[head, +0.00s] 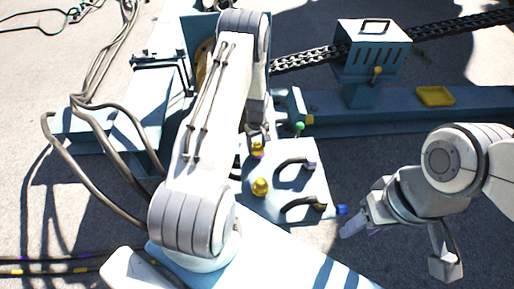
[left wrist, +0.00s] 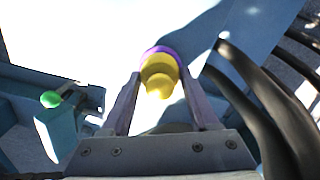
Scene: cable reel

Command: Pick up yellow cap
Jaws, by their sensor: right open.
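The yellow cap (head: 257,148), with a purple band at its base, is at the fingertips of my left gripper (head: 258,133), above the pale panel. In the left wrist view, the cap (left wrist: 160,78) lies between the tips of my left gripper (left wrist: 162,85) and nearly fills the gap. Whether both fingers press on it is unclear. A second yellow rounded piece (head: 260,187) is on the panel nearer to me. My right gripper (head: 352,226) is open and empty, to the right of the panel.
The pale panel (head: 290,179) carries two dark curved handles (head: 297,205). A green knob (head: 299,127) is behind it. Thick cables (head: 105,143) run at the left. A blue beam with a yellow tray (head: 435,96) and a chain box (head: 372,48) is at the back right.

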